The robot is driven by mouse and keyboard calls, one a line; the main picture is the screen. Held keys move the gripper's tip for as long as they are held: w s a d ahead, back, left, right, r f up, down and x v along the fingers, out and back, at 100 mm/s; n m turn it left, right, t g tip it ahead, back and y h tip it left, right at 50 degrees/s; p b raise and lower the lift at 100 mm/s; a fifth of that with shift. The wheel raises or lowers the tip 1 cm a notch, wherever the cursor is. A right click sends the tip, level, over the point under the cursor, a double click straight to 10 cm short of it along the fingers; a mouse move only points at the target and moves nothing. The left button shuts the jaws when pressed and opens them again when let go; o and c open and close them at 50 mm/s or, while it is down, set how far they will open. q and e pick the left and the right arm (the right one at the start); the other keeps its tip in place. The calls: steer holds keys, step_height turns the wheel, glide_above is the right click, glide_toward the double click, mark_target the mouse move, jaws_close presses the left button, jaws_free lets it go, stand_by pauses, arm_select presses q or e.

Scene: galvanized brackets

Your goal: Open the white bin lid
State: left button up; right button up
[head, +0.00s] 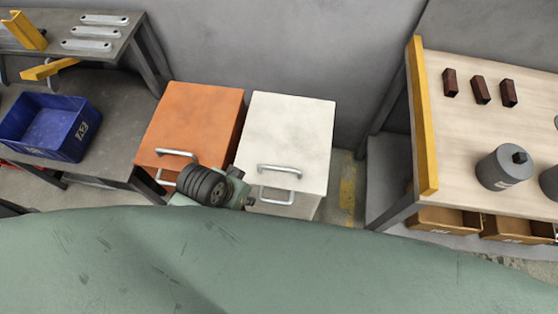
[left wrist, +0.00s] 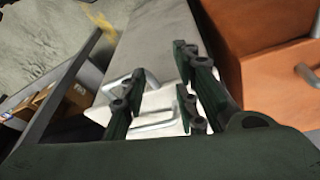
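The white bin (head: 288,130) stands beside an orange bin, and its lid looks shut. A silver handle (head: 280,169) is at its front edge. In the head view my left arm reaches up to the front of the bins. Its gripper (head: 246,200) is partly hidden, just left of and below the handle. In the left wrist view my left gripper (left wrist: 155,103) is open, with its fingers spread over the white front. The silver handle (left wrist: 152,126) shows between them, and no grip on it is visible. My right gripper is in neither view.
The orange bin (head: 196,115) with its own handle stands close on the left. A workbench (head: 465,145) with dark blocks and a grey canister is at right. A blue crate (head: 48,127) sits on a bench at left. A grey wall is behind the bins.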

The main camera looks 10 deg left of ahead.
arm_select(q)
steer(key=w+d+r+m+g+h, duration=0.1)
steer(key=w+d+r+m, duration=0.15)
steer(key=d, duration=0.25)
steer(key=w+d+r+m+g+h, duration=0.1)
steer(key=w+d+m, duration=0.2)
steer(key=d, duration=0.2)
steer(key=m+g+y, duration=0.3)
steer(key=m+y, duration=0.1)
steer(key=m, duration=0.5)
glide_toward(278, 168)
steer(key=shift+n, duration=0.25)
steer(key=f, duration=0.5)
steer(key=s+f, duration=0.1)
steer(key=f, duration=0.2)
steer(key=shift+s+a, duration=0.1)
jaws_close()
steer(key=shift+r, duration=0.1)
